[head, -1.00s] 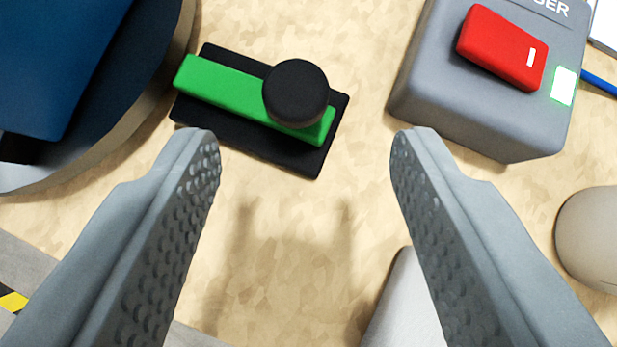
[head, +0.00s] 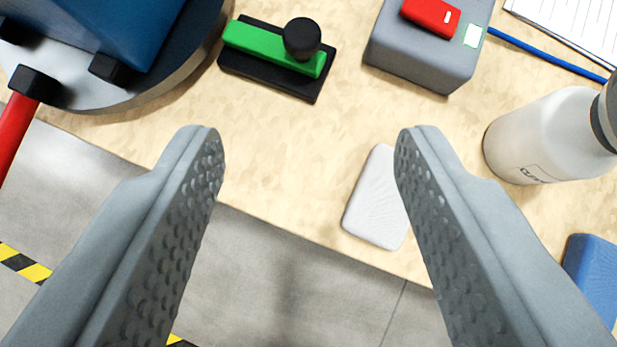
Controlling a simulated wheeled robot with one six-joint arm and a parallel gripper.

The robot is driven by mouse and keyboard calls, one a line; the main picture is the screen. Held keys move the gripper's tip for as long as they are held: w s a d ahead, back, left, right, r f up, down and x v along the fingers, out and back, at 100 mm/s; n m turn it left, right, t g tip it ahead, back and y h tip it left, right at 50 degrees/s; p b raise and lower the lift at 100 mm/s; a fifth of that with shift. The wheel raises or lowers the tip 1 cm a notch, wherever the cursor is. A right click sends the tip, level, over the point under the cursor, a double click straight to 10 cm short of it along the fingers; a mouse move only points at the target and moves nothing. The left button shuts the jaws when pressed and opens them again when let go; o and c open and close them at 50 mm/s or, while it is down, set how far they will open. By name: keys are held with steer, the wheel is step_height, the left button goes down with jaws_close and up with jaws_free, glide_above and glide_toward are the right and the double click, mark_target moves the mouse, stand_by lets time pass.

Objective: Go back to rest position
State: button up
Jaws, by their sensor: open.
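My gripper (head: 308,130) is open and empty, its two grey textured fingers spread wide. It is above the front edge of the wooden table (head: 290,150).
A round platform (head: 150,90) with a blue block (head: 125,30) is at top left, beside a red-handled tool (head: 14,135). A white rounded slab (head: 372,205) lies near the right finger. A white bottle (head: 545,135), a blue object (head: 592,270) and paper (head: 575,25) are right. Floor (head: 290,270) shows below.

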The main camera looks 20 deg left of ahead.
steer(key=s+d+r+m+t, duration=0.1)
steer(key=s+d+r+t, duration=0.1)
steer(key=s+d+r, duration=0.5)
steer(key=s+d+r+t+h, duration=0.1)
steer(key=s+d+r, duration=0.2)
steer(key=s, duration=0.8)
steer(key=s+d+r+m+t, duration=0.1)
steer(key=s+d+r+t, duration=0.1)
steer(key=s+d+r, duration=0.55)
steer(key=s+d+f+m+t+h, duration=0.1)
steer(key=s+d+f+t, duration=0.1)
steer(key=s, duration=1.2)
steer(key=s+d+f+m+t+h, duration=0.1)
steer(key=s+d+t, duration=0.1)
steer(key=s, duration=1.1)
steer(key=shift+s+d+f, duration=0.15)
steer(key=shift+s+f, duration=0.2)
